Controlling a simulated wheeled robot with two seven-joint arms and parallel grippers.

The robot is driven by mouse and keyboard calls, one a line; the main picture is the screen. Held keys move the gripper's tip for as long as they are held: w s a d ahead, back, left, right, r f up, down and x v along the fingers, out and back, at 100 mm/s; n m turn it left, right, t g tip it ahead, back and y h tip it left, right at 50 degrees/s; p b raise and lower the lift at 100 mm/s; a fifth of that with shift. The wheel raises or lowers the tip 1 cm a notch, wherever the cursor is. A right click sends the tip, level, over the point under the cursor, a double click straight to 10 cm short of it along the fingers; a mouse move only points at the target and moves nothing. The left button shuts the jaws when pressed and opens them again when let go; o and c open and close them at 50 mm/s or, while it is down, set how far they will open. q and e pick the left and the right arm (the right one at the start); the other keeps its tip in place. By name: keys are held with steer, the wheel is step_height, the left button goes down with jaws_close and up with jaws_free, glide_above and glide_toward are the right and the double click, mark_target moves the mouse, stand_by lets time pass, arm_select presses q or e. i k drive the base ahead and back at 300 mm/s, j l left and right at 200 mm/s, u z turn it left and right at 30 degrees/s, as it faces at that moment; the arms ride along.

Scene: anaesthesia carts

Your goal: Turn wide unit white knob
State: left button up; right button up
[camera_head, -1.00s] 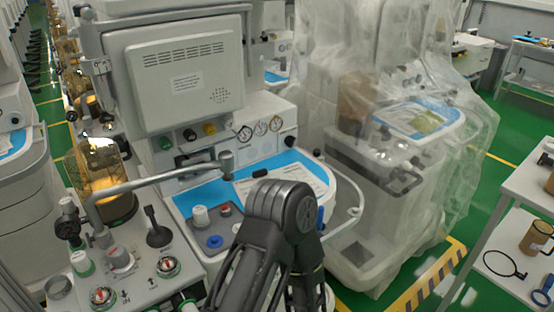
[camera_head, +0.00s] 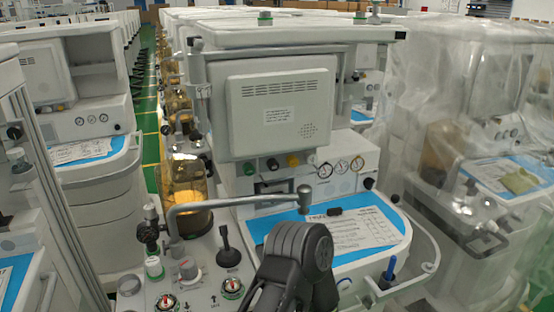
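A large grey-white anaesthesia unit (camera_head: 281,108) stands in front of me with a blue worktop and a paper sheet on it. At its lower left is a side panel (camera_head: 204,288) with a white-and-grey knob (camera_head: 188,268). A white knob with a green base (camera_head: 153,266) is left of it, and a black lever (camera_head: 228,256) right of it. Two red-and-white round dials sit in front. One of my dark arm's joints (camera_head: 300,252) rises at the bottom centre and hides part of the unit's front. Neither gripper's fingers show.
A plastic-covered unit (camera_head: 475,140) stands close on the right. Another unit (camera_head: 85,120) stands at left, with a green-floored aisle behind. A metal tube (camera_head: 240,200) arches over the side panel. A blue peg (camera_head: 389,270) stands at the front right edge.

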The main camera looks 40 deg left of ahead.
mark_target(310, 157)
steer(key=u, duration=0.45)
steer(key=i+l+u, duration=0.1)
steer(key=u, duration=0.35)
steer(key=l+u, duration=0.1)
steer(key=u, duration=0.35)
steer(key=l+u, duration=0.1)
steer(key=u, duration=0.35)
steer(key=l+u, duration=0.1)
steer(key=u, duration=0.35)
steer(key=l+u, duration=0.1)
steer(key=u, duration=0.35)
steer(key=k+l+u, duration=0.15)
steer(key=l+u, duration=0.3)
steer(key=k+l+u, duration=0.25)
steer(key=l+u, duration=0.25)
steer(key=k+l+u, duration=0.2)
steer(key=u, duration=0.25)
steer(key=k+l, duration=0.3)
steer(key=k, duration=0.2)
steer(key=k+l+u, duration=0.1)
steer(key=k+l, duration=0.15)
steer(key=k, duration=0.25)
